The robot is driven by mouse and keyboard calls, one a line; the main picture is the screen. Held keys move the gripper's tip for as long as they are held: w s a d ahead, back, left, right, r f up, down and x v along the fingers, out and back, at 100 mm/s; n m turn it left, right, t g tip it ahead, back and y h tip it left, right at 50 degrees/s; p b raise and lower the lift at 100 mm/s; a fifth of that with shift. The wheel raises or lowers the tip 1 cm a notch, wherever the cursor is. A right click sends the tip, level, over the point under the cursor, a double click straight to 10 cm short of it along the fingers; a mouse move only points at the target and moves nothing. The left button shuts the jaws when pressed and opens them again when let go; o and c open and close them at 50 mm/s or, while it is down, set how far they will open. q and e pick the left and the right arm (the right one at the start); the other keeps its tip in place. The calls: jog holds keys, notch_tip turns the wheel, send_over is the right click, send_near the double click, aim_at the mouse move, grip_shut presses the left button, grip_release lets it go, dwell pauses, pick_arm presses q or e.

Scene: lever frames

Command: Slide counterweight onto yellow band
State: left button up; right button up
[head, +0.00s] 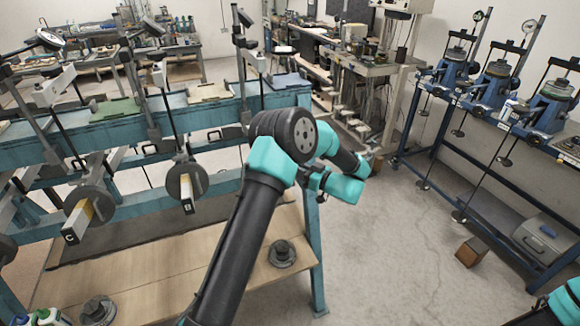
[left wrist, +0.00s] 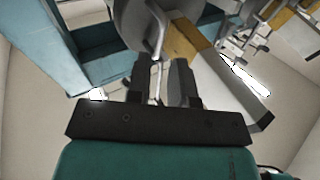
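Grey disc counterweights hang on white lever beams in the head view, one at the beam marked C (head: 103,205) and one at the beam marked B (head: 176,178). In the left wrist view, a grey counterweight (left wrist: 132,16) sits on a beam, beside a yellow band (left wrist: 187,40); the white beam end (left wrist: 228,85) lies to the right. My left gripper (left wrist: 164,75) is just below this disc, its fingers parted with a gap. In the head view my left arm hides it.
A teal frame (head: 100,128) carries the levers. A wooden shelf (head: 150,270) below holds a loose dark weight (head: 282,253). A brown block (head: 471,252) lies on the floor. Blue devices (head: 497,88) stand along the right wall. The middle floor is clear.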

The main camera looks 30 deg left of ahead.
pick_arm(q)
jog(key=shift+w+a, duration=0.2)
jog(key=shift+a, duration=2.05)
grip_shut()
